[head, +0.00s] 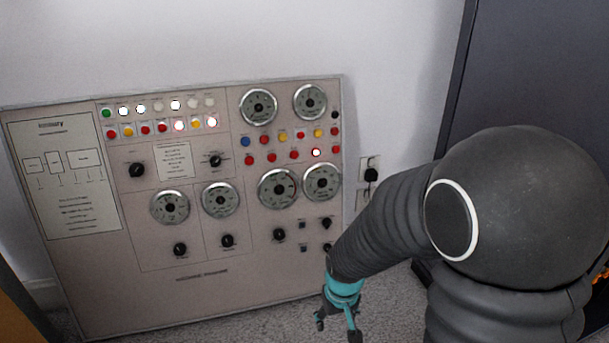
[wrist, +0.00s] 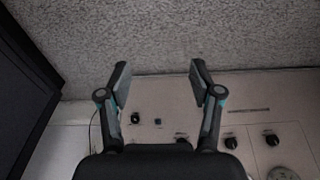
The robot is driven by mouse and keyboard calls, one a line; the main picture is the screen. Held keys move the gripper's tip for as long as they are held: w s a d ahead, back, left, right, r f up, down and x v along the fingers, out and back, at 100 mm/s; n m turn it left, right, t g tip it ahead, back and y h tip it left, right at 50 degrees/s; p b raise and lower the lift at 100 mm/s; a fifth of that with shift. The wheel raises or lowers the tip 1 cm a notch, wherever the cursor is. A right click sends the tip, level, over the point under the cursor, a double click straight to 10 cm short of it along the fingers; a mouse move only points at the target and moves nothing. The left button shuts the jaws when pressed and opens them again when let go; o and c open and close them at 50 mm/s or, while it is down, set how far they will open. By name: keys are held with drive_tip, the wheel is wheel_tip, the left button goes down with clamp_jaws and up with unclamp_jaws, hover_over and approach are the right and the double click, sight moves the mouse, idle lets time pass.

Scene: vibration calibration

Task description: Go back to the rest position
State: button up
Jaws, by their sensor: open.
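My gripper (head: 337,322) shows in the head view at the lower middle, at the end of my dark arm and beside a teal band. It hangs in front of the lower right corner of a control panel (head: 215,297). In the wrist view my gripper (wrist: 158,80) has its two fingers spread wide apart with nothing between them. The panel (wrist: 250,95) shows there upside down behind the fingers, with black knobs beyond them. No contact with the panel can be made out.
The panel carries round dials, coloured lamps and knobs, and leans against a white wall (head: 250,40). A wall socket (head: 370,175) is right of it. A dark cabinet (head: 500,70) stands at the right. Grey carpet (wrist: 180,35) lies along the panel's lower edge.

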drive_tip(key=s+d+r+m+t+p, duration=0.1)
drive_tip(key=s+d+r+p, duration=0.1)
drive_tip(key=s+r, duration=0.3)
drive_tip(key=s+d+r+m+t+p, duration=0.1)
drive_tip(key=s+r, duration=0.4)
drive_tip(key=r, duration=0.9)
drive_tip(key=s+d+r+t+p, duration=0.2)
drive_tip(key=s+d+r+p, duration=0.1)
drive_tip(key=r, duration=0.7)
drive_tip(key=s+d, duration=0.1)
drive_tip(key=d, duration=0.1)
drive_tip(key=shift+s+d+r+m+p, duration=0.25)
drive_tip(key=shift+s+d+m+p, duration=0.05)
drive_tip(key=shift+s+m, duration=0.1)
